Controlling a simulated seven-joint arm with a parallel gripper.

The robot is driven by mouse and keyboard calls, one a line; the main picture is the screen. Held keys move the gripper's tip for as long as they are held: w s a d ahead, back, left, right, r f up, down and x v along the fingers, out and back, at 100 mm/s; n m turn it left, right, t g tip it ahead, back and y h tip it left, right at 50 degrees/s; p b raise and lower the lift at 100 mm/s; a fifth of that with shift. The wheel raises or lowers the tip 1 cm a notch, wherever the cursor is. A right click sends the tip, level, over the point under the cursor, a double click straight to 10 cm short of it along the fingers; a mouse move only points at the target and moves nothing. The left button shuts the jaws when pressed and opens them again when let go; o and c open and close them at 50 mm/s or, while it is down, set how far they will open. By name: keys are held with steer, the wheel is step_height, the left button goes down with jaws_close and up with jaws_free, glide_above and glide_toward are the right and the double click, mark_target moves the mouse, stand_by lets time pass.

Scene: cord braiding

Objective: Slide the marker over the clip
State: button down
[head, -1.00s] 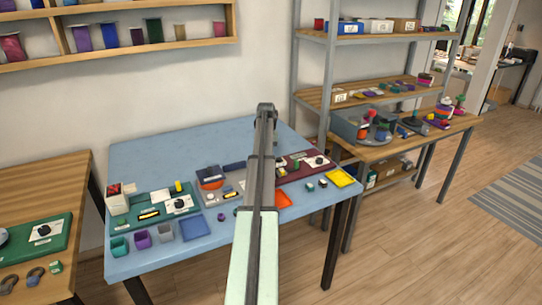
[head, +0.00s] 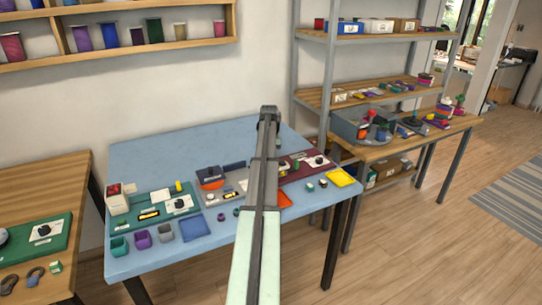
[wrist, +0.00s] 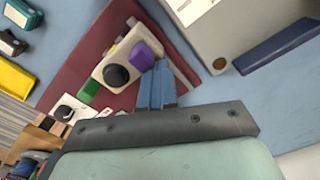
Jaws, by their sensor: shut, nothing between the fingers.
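My gripper (wrist: 158,70) is shut and empty in the wrist view, its blue fingers ending at the lower edge of a purple block (wrist: 146,52). I cannot tell whether they touch it. The purple block sits at the right end of a cream block (wrist: 109,62) with a black round knob (wrist: 115,75), on a maroon board (wrist: 75,68). A green block (wrist: 90,91) is at the cream block's lower left. I cannot tell for sure which pieces are the marker and the clip. In the head view my arm hides the gripper and part of the maroon board (head: 296,178).
The boards stand on a blue table (head: 160,150). A yellow tray (head: 341,177) lies at its right edge. A large grey box (wrist: 225,40) and a dark blue bar (wrist: 279,40) are right of the gripper in the wrist view. A blue tray (head: 195,229) lies front left.

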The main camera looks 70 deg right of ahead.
steer(key=shift+s+a, duration=0.25)
steer(key=shift+w+d, duration=0.15)
steer(key=shift+w+d, duration=0.35)
stand_by(0.3)
step_height(320, 180, up, 11)
stand_by(1.0)
stand_by(0.4)
